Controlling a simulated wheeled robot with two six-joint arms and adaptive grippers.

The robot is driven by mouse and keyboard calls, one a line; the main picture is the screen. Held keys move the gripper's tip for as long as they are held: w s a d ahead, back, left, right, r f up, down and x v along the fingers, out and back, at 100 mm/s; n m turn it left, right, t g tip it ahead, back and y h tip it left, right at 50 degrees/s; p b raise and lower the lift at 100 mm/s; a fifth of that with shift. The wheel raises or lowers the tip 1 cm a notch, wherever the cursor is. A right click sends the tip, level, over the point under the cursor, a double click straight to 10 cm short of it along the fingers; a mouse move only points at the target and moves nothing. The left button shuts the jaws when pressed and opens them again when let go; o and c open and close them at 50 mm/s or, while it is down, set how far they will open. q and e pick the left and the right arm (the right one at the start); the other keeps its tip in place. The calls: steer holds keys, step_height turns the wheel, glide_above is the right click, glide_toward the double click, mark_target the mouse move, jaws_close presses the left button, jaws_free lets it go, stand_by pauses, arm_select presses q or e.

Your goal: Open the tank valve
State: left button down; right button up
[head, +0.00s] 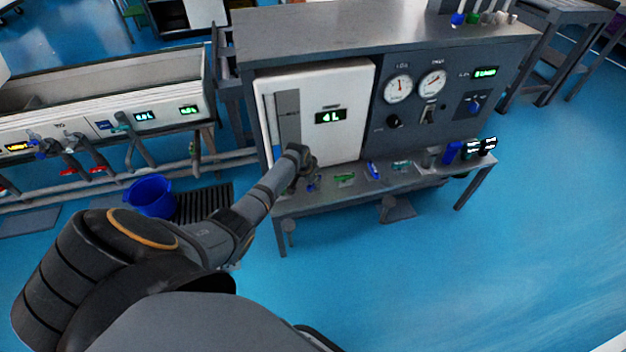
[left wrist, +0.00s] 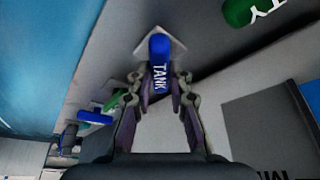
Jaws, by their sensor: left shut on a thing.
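The tank valve has a blue handle (left wrist: 159,48) with the white word TANK, seen in the left wrist view against a pale square plate. My left gripper (left wrist: 163,84) has its two fingers on either side of this handle and is shut on it. In the head view my left gripper (head: 306,177) is at the left end of the bench shelf, in front of the white tank panel (head: 345,100) with its green 4L display. The handle is mostly hidden by the gripper there. My right gripper is not in view.
Green (head: 345,177) and blue (head: 373,170) handles sit along the shelf to the right. Gauges (head: 398,88) and a switch are on the dark panel above. A blue bucket (head: 150,198) stands on the floor at left. The blue floor at right is clear.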

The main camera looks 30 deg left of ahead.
arm_select(q)
steer(key=c, duration=1.2)
jaws_free()
steer(key=shift+s+r, duration=0.15)
steer(key=shift+r, duration=0.2)
steer(key=v, duration=1.1)
steer(key=shift+s, duration=0.15)
